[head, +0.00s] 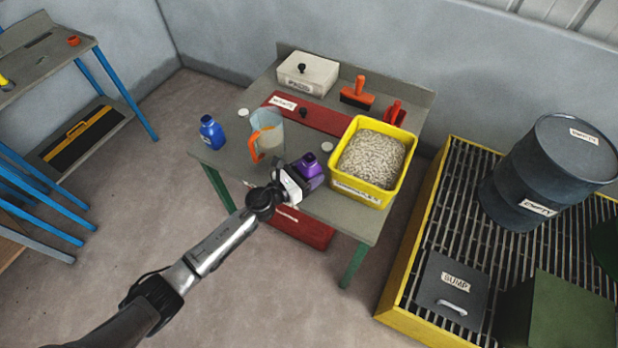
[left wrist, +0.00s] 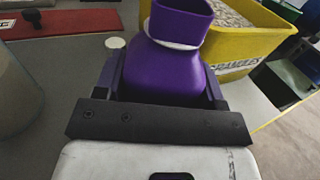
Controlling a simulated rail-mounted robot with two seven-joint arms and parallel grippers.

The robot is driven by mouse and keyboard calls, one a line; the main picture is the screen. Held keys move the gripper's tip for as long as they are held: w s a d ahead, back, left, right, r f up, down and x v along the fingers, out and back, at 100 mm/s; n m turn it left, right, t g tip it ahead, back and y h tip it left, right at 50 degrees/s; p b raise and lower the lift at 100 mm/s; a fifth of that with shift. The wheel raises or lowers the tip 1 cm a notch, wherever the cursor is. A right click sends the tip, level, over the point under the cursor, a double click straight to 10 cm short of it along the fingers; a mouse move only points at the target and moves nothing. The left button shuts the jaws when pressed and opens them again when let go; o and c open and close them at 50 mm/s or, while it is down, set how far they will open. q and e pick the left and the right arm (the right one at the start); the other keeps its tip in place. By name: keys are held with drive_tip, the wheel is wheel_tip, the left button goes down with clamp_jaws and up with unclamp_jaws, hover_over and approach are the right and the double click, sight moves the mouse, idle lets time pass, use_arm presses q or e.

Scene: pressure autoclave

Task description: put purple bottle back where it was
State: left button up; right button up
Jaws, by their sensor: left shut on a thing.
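The purple bottle (head: 308,167) is at the front edge of the grey table (head: 232,160), between the clear jug and the yellow bin. It also shows in the left wrist view (left wrist: 172,70), upright between the fingers. My left gripper (head: 294,180) is shut on the purple bottle, with a finger on each side of its body. The wrist view also shows the gripper (left wrist: 165,95) close around it. The bottle's base is hidden, so I cannot tell whether it touches the table. My right gripper is not in view.
A clear jug with an orange handle (head: 267,137) and a blue bottle (head: 212,132) stand left of the purple bottle. A yellow bin of granules (head: 367,192) stands close on its right. A red board (head: 320,117) lies behind. White caps (head: 327,146) lie on the table.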

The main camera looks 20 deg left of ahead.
use_arm(q)
wheel_tip(320, 180, down, 3)
drive_tip(key=shift+d+r+b, duration=0.1)
drive_tip(key=shift+r+b, duration=0.1)
drive_tip(key=shift+b, duration=0.25)
drive_tip(key=shift+r, duration=0.1)
drive_tip(key=shift+f, duration=0.25)
drive_tip(key=o, duration=1.1)
drive_tip(key=shift+r, duration=0.15)
